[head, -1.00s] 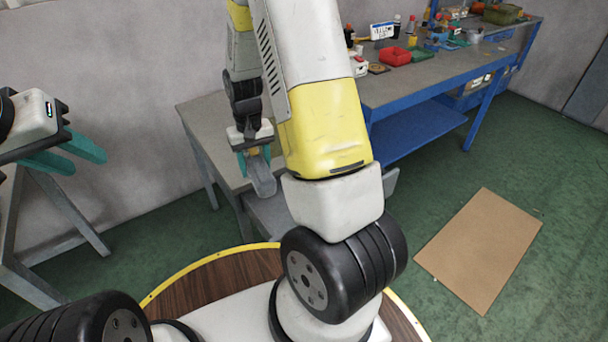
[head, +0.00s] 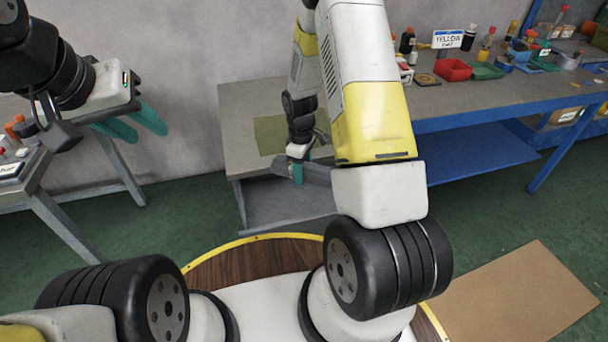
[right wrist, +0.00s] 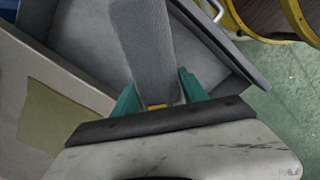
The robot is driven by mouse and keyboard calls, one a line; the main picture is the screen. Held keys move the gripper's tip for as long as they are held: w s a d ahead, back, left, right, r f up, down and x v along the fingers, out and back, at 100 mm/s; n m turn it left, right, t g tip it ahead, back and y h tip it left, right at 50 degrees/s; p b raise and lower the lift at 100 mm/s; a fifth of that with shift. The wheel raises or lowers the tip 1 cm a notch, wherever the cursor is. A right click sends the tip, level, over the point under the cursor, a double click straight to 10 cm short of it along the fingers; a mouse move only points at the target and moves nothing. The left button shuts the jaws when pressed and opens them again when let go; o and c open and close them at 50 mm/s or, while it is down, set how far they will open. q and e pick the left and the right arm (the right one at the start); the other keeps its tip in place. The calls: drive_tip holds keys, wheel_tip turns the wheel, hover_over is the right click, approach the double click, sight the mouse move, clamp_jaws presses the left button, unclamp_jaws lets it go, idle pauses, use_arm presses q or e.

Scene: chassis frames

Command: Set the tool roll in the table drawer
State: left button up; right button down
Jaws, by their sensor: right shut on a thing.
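The tool roll (right wrist: 145,45) is a long grey fabric bundle with an orange band, seen in the right wrist view between the teal fingers. My right gripper (right wrist: 158,92) is shut on it at one end; in the head view the gripper (head: 297,172) is small and partly behind my arm. The table drawer (right wrist: 75,35) is grey and pulled out, and the roll hangs over it; I cannot tell whether it touches the drawer floor. In the head view the drawer (head: 265,203) shows under the grey tabletop. My left gripper (head: 135,123) is open and empty at the left.
An olive mat (head: 270,135) lies on the grey table (head: 237,110). A blue workbench (head: 490,108) with bins and bottles stands at the right. A cardboard sheet (head: 515,295) lies on the green floor. Another table (head: 55,210) stands at the left.

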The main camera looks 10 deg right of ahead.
wheel_tip(320, 180, down, 7)
drive_tip(key=w+n, duration=0.1)
drive_tip(key=n, duration=0.6)
hover_over(302, 209)
drive_tip(key=shift+n, duration=0.4)
wheel_tip(302, 209, down, 6)
drive_tip(key=shift+s+f, duration=0.1)
drive_tip(key=shift+f, duration=2)
drive_tip(key=shift+f, duration=0.15)
drive_tip(key=c, duration=0.6)
unclamp_jaws()
